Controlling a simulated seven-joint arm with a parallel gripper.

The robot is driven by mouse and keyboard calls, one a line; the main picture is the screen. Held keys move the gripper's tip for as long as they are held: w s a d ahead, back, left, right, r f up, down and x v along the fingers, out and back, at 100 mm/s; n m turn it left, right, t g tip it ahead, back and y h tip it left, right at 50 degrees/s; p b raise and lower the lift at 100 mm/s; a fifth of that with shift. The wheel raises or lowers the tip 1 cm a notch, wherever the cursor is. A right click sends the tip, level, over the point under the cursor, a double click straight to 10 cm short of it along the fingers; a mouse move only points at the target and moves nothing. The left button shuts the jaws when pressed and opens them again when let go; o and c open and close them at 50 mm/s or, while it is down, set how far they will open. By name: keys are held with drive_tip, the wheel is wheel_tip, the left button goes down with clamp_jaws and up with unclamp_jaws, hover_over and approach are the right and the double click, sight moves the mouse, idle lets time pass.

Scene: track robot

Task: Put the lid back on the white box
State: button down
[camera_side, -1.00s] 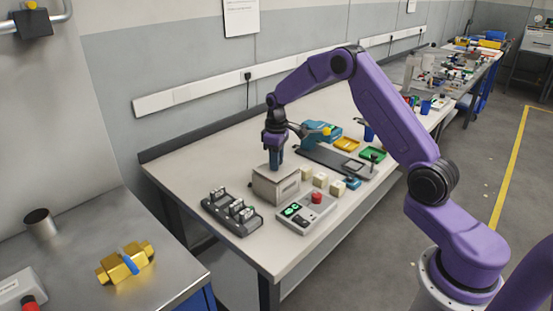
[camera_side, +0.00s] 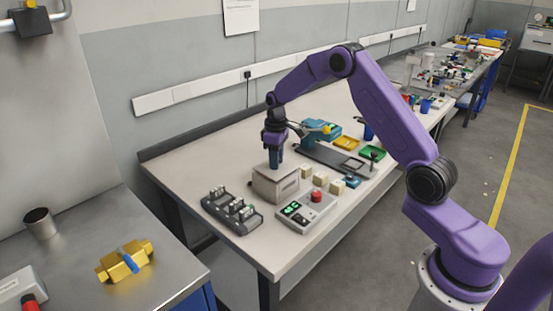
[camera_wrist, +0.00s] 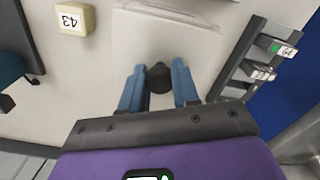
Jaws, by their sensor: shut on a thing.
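The white box (camera_side: 276,188) stands on the bench in the side view, below my gripper (camera_side: 275,163). The gripper points straight down at the box's top. In the wrist view, my gripper's blue fingers (camera_wrist: 159,85) are shut on a dark round knob (camera_wrist: 159,76), the handle of the lid. The pale lid (camera_wrist: 165,45) spreads around and beyond the knob. In the side view the lid is at the box's top, and I see no clear gap under it. The picture is too small to tell whether it is fully seated. The fingers hide the knob there.
A dark rack (camera_side: 232,211) stands left of the box. A grey control panel (camera_side: 305,211) with a red button is in front. Several cream blocks (camera_side: 320,182) lie to the right. A teal device (camera_side: 318,132) and yellow and green trays (camera_side: 372,152) are behind.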

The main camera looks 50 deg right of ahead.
drive_tip(key=shift+f, duration=0.45)
idle(1.1)
drive_tip(key=shift+c, duration=1.3)
unclamp_jaws()
drive_tip(key=shift+r, duration=0.1)
drive_tip(key=shift+r, duration=3.45)
clamp_jaws()
